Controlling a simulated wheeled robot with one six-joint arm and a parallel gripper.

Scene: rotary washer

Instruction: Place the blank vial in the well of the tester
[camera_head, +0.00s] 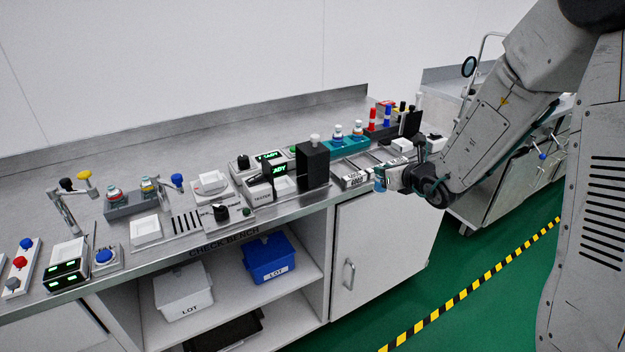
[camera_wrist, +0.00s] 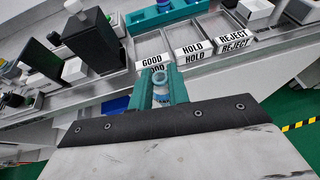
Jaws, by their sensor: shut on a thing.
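My gripper (camera_head: 380,180) is in front of the bench's front edge, beside the sorting trays. In the wrist view its teal fingers (camera_wrist: 160,88) are shut on a small clear vial (camera_wrist: 160,78) with a pale blue-white top. The vial looks roughly upright; the print on it is too small to read, so I cannot tell that it is the blank. The tester (camera_head: 262,196), a pale unit with a lit green display (camera_head: 279,170), sits on the bench to the left of my gripper. Its well cannot be made out clearly.
A tall black block (camera_head: 313,165) with a white-topped piece stands between the tester and my gripper. A teal rack (camera_head: 350,147) holds vials behind the GOOD, HOLD and REJECT trays (camera_wrist: 152,47). More devices crowd the left bench. The floor in front is clear.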

